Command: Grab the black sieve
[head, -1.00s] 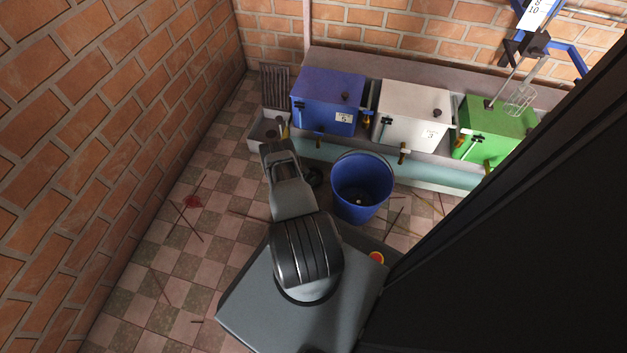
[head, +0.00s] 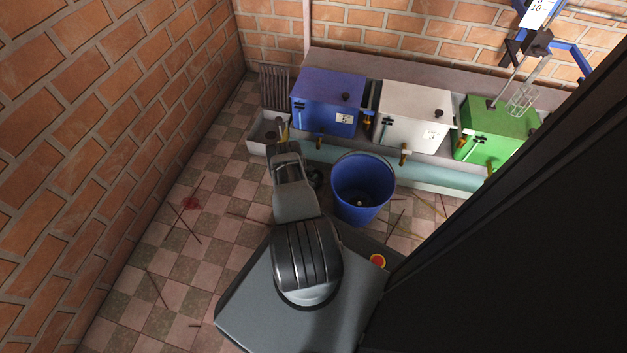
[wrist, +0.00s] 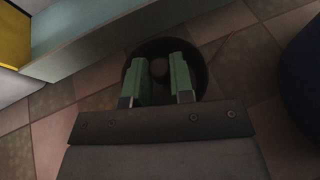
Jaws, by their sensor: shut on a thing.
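The black sieve (wrist: 165,44) is a dark round shape at the top middle of the wrist view, with a small knob at its centre. My gripper (wrist: 166,80) has its two green fingers over it, one on each side of the knob, shut on the sieve. In the head view a small part of the black sieve (head: 316,178) shows between my arm and the blue bucket. My fingers are hidden behind my arm there. I cannot tell whether the sieve is touching the floor.
A blue bucket (head: 362,187) stands close to the right of the sieve. Blue (head: 328,102), white (head: 414,114) and green (head: 497,131) boxes with taps line the back ledge. A brick wall (head: 120,120) is at left; checkered floor (head: 185,235) with thin sticks lies open before it.

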